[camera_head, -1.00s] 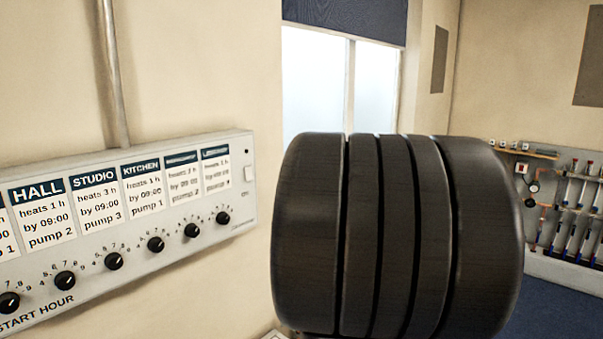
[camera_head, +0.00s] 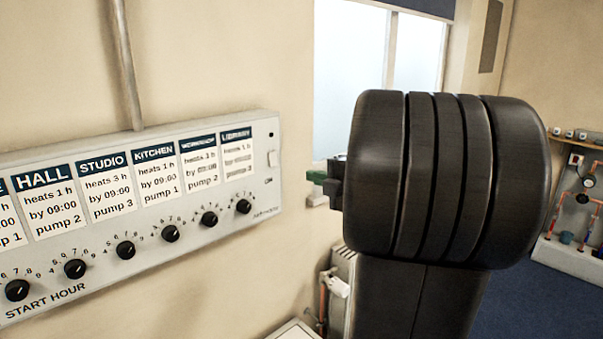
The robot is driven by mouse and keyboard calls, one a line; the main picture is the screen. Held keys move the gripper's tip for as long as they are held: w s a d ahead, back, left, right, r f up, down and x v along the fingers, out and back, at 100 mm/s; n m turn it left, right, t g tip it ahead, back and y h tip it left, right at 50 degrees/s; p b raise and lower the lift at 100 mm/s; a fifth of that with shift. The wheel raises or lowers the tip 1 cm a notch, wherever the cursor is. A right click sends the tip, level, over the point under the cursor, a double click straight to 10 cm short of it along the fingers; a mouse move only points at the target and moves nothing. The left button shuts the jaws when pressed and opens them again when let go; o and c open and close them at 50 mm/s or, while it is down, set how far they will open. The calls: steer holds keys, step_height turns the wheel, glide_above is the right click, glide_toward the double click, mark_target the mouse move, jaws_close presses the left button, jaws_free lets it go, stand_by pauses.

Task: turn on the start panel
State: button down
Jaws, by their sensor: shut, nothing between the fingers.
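The start panel (camera_head: 225,222) is a pale grey box on the wall at the left. It has a row of zone cards above a row of black knobs marked START HOUR. A small white rocker switch (camera_head: 272,158) is at its right end, with a small dark spot above it and tiny lettering below. I cannot tell the switch's position. My gripper (camera_head: 327,187) shows only in part, as a small dark piece beside my large black arm link, right of the panel and apart from it in the picture. It is shut and empty; the arm link hides most of it.
A grey pipe (camera_head: 127,70) runs up the wall above the panel. A window (camera_head: 350,70) is behind my arm. A white radiator (camera_head: 343,268) and copper pipes are below it. A board with gauges (camera_head: 575,215) stands at the far right, above blue floor.

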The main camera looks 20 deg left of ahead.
mark_target(271, 167)
steer(key=p+x, duration=0.3)
steer(key=x, duration=1)
steer(key=shift+f, duration=0.1)
steer(key=shift+w+a+f+b, duration=0.1)
steer(key=shift+f+b, duration=0.2)
steer(key=shift+b, duration=0.65)
steer(key=shift+a+r, duration=0.1)
steer(key=shift+r, duration=0.15)
steer(key=shift+f, duration=0.1)
